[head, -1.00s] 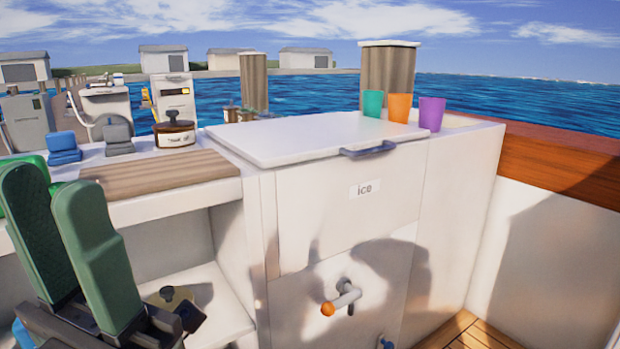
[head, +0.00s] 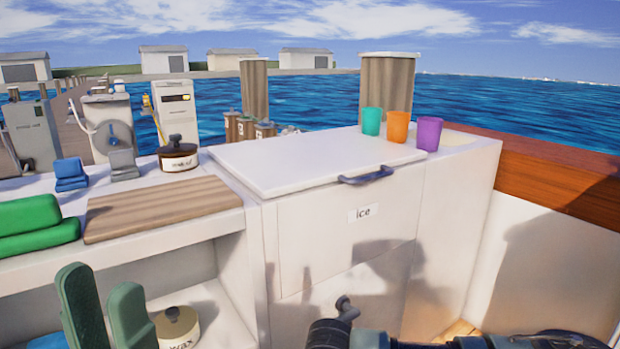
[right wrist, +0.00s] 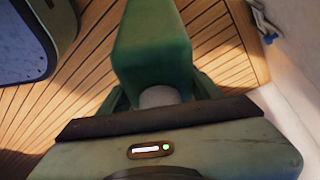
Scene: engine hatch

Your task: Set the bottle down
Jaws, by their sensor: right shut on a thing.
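The right wrist view looks down my right gripper (right wrist: 160,98). Its dark green fingers lie on both sides of a pale grey round part. A green, square-sided body extends from there; I take this to be the bottle (right wrist: 152,45), held above the plank floor. The bottle does not show in the head view, where only parts of my right arm appear along the bottom edge. My left gripper (head: 97,280) is low at the left of the head view, its two green fingers apart with nothing visible between them.
A wooden board (head: 160,208), green folded cloths (head: 38,225) and a brown-lidded pot (head: 178,155) are on the left counter. A wax tin (head: 178,328) is on the shelf below. Three cups (head: 397,125) stand behind the ice hatch (head: 310,150), whose lid is clear.

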